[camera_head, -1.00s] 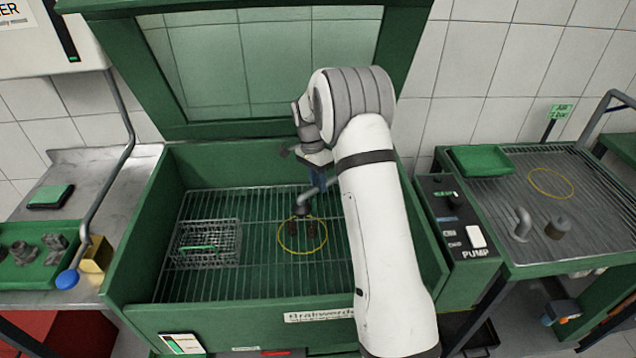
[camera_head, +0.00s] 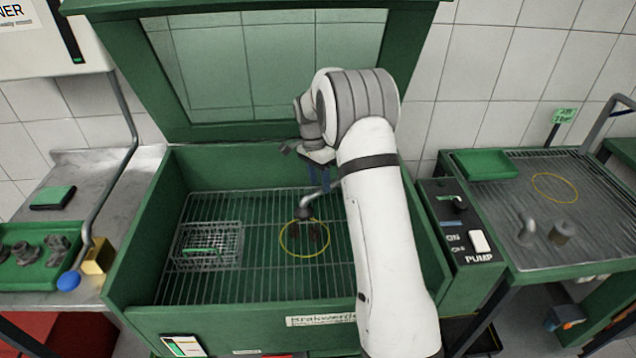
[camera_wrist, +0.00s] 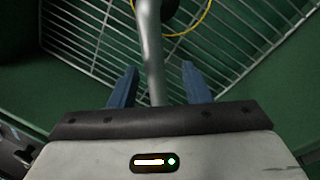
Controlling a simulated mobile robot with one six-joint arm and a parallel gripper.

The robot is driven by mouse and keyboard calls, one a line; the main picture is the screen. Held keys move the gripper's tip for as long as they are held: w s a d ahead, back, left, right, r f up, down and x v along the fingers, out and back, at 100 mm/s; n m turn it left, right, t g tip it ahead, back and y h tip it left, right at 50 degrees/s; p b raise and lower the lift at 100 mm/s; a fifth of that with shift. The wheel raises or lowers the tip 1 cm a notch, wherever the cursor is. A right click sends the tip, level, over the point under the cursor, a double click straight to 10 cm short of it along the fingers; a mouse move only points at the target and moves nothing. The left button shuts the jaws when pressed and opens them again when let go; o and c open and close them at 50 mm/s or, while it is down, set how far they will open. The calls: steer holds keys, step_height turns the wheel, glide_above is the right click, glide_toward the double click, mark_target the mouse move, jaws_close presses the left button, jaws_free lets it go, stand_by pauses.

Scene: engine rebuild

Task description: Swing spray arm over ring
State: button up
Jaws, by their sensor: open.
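The spray arm (camera_head: 314,196) is a bent grey metal tube with a dark nozzle end, inside the green wash cabinet. Its nozzle shows at the far edge of the yellow ring (camera_head: 282,247) in the head view; its height above the grate is hard to tell. In the wrist view, part of the ring (camera_wrist: 196,24) shows at the top. My arm hides the tube's base in the head view.
A wire basket (camera_head: 208,258) sits on the grate to the left. The cabinet's green walls (camera_head: 130,245) surround the work area. A pump switch box (camera_head: 462,225) stands at right, beside another grated table (camera_head: 600,225) with a second yellow ring (camera_head: 555,198).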

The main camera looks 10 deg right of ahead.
step_height(320, 180, up, 6)
steer(key=w, duration=0.1)
steer(key=shift+a+r, duration=0.25)
steer(key=shift+a, duration=0.05)
steer(key=shift+w, duration=0.1)
stand_by(0.4)
steer(key=s+a+r+n+t, duration=0.1)
steer(key=s+r+n, duration=0.2)
steer(key=s+r, duration=0.35)
steer(key=s+r+n+t, duration=0.1)
steer(key=s+r+n, duration=0.25)
steer(key=s, duration=0.55)
steer(key=s+a+f+n+t+y, duration=0.1)
steer(key=s+n, duration=0.5)
steer(key=s, duration=1.4)
steer(key=shift+s+f+t, duration=0.35)
steer(key=shift+t, duration=0.55)
steer(key=shift+n, duration=0.25)
